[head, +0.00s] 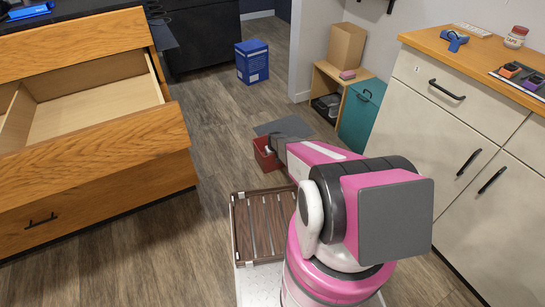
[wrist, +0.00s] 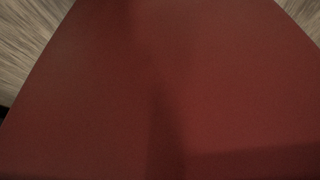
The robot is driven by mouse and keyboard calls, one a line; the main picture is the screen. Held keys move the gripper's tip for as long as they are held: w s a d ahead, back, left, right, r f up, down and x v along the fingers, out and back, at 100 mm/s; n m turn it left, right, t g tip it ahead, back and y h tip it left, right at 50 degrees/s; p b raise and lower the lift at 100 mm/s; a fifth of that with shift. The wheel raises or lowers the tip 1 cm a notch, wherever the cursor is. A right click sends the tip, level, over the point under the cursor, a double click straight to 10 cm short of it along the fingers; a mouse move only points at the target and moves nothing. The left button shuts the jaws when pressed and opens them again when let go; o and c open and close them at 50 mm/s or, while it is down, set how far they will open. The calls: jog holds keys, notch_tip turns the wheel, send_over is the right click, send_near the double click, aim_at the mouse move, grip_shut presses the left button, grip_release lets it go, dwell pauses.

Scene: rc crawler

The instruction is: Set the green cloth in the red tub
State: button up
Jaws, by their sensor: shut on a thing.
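The red tub (head: 264,155) stands on the floor in the head view, left of my arm and partly covered by it. A red surface of the tub (wrist: 160,85) fills nearly all of the wrist view, very close, with floor at the upper corners. The grey end of my arm, with my gripper (head: 271,149), is at the tub in the head view. My fingers are mostly hidden there and do not show in the wrist view. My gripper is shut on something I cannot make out. No green cloth is visible in either view.
An open wooden drawer (head: 95,105) juts out on the left. White cabinets (head: 450,110) with a wooden counter line the right. A blue box (head: 252,62) and a low shelf with a teal door (head: 360,115) stand farther back. The floor between is clear.

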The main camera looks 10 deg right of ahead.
jog(key=shift+f, duration=0.45)
jog(key=o, duration=0.8)
jog(key=shift+r, duration=0.15)
notch_tip(320, 180, up, 13)
jog(key=s, duration=0.2)
jog(key=s+r+m, duration=0.1)
jog(key=s+r, duration=0.9)
jog(key=r, duration=0.2)
jog(key=s+r+m+g, duration=0.1)
jog(key=s+r, duration=1)
jog(key=s+a+r+m, duration=0.1)
jog(key=s+r, duration=1)
jog(key=r, duration=0.1)
jog(key=shift+s+r+g, duration=0.1)
jog(key=shift+r+g, duration=0.2)
jog(key=shift+g, duration=0.1)
